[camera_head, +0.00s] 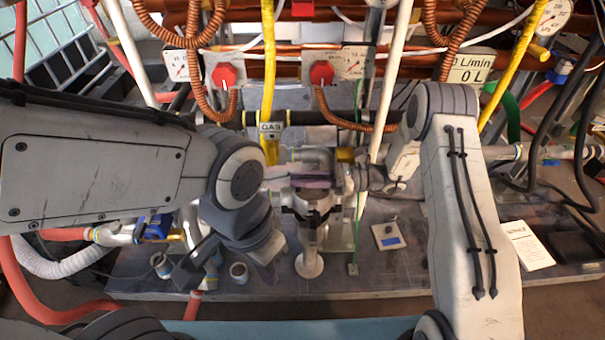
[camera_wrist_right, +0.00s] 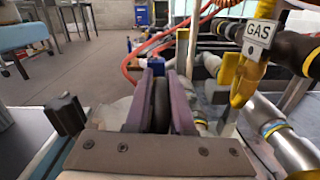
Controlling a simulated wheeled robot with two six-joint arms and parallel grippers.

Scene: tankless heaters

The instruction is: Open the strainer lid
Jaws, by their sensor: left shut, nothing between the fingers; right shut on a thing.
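The strainer (camera_head: 311,228) is a pale metal body in the middle of the head view, with a dark clamp-like band and a round foot. My right gripper (camera_head: 312,181) reaches across its top from the right. In the right wrist view, its purple-grey fingers (camera_wrist_right: 160,95) are shut on a dark, round-edged part (camera_wrist_right: 161,103), which looks like the strainer lid. The fingers hide most of it, so I cannot tell how far it is open. My left gripper (camera_head: 268,274) points down, shut and empty, to the left of the strainer's foot.
A yellow pipe with a GAS tag (camera_head: 271,128) runs behind the strainer. Red valve knobs (camera_head: 322,73) and copper hoses hang at the back. A small pale plate (camera_head: 387,235) lies to the right. Small cups (camera_head: 239,272) stand left of my left gripper.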

